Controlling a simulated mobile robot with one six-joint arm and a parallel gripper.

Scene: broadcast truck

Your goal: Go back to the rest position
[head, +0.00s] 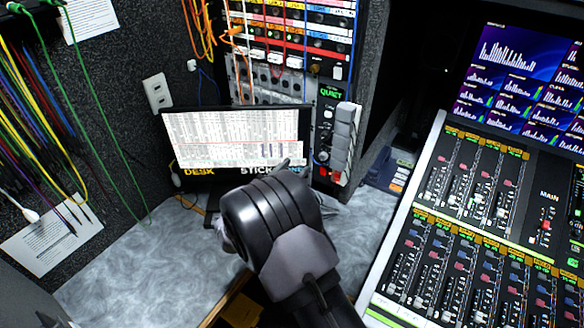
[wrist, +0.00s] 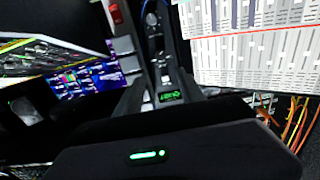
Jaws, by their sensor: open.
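My arm reaches up from the bottom of the head view, in front of a small monitor (head: 235,135) on the grey counter. Its dark rounded wrist covers the monitor's lower right part, and my gripper is mostly hidden behind it there. In the wrist view my gripper (wrist: 160,75) shows as a dark body with a green light and fingers apart, with nothing seen between them. The monitor's lit screen also shows at the upper right of the wrist view (wrist: 250,55). Whether any part of my gripper touches the monitor or the panel beyond cannot be told.
A mixing console (head: 480,225) fills the right side. A rack of patch panels (head: 290,50) with cables stands at the back. Coloured cables (head: 40,130) hang on the left wall beside a paper sheet (head: 50,235). The counter (head: 150,255) is clear at the left.

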